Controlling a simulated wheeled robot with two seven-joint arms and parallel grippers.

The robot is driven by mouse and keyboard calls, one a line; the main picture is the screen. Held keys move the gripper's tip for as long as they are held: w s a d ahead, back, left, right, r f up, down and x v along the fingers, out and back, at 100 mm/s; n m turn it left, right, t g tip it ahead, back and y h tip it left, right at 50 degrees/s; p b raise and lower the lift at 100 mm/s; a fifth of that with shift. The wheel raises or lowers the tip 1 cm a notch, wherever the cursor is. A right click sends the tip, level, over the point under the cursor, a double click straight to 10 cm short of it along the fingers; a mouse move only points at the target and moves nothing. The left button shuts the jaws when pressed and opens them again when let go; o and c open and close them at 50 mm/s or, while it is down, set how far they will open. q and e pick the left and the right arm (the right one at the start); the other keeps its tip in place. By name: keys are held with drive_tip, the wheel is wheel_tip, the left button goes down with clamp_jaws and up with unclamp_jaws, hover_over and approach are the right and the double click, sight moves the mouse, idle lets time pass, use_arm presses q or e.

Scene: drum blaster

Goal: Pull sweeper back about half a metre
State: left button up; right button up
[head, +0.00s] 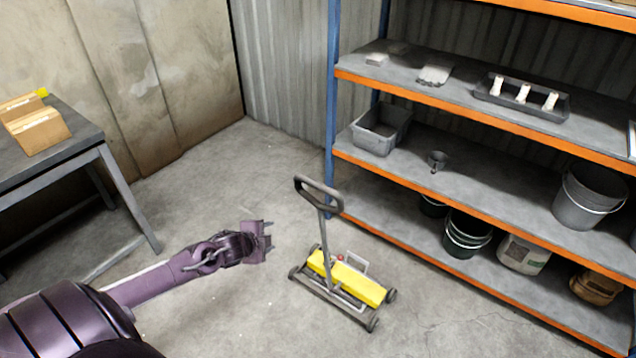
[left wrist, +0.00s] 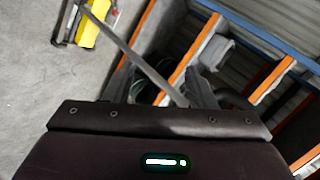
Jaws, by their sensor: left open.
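The sweeper (head: 345,280) stands upright on the concrete floor on small dark wheels, with a yellow body, grey frame and grey pole. The pole rises to a dark loop handle (head: 319,192). In the left wrist view the yellow body (left wrist: 93,22) shows at upper left, and the pole slants down toward the jaws. My left gripper (head: 268,237) is open and empty, left of the pole in the head view, with a visible gap between them. The lower end of the pole's line in the left wrist view is partly hidden by the gripper. My right gripper is out of view.
A blue and orange shelf rack (head: 440,185) with bins and buckets stands close behind and right of the sweeper. A dark table (head: 75,140) with cardboard boxes (head: 38,130) stands at the left. The floor in front of the sweeper is clear.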

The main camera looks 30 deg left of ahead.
use_arm(q)
drive_tip(key=w+d+r+m+t+h, duration=0.1)
drive_tip(key=w+d+r+m, duration=0.1)
drive_tip(key=r, duration=0.4)
drive_tip(key=w+d+r+m, duration=0.1)
drive_tip(key=w+r+m, duration=0.1)
drive_tip(key=r, duration=0.3)
drive_tip(key=m+t+h, duration=0.1)
drive_tip(key=m, duration=0.1)
approach(315, 186)
drive_tip(key=b+x, duration=0.8)
drive_tip(key=x, duration=0.1)
drive_tip(key=shift+d+f, duration=0.1)
drive_tip(key=shift+w+f+b, duration=0.3)
drive_tip(key=shift+w+b, duration=0.1)
drive_tip(key=shift+w, duration=0.25)
drive_tip(key=shift+w+f, duration=0.1)
drive_tip(key=shift+w, duration=0.25)
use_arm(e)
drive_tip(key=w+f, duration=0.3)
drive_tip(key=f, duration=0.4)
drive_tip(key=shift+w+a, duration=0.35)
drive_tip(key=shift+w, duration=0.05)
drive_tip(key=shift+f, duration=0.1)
use_arm(q)
clamp_jaws()
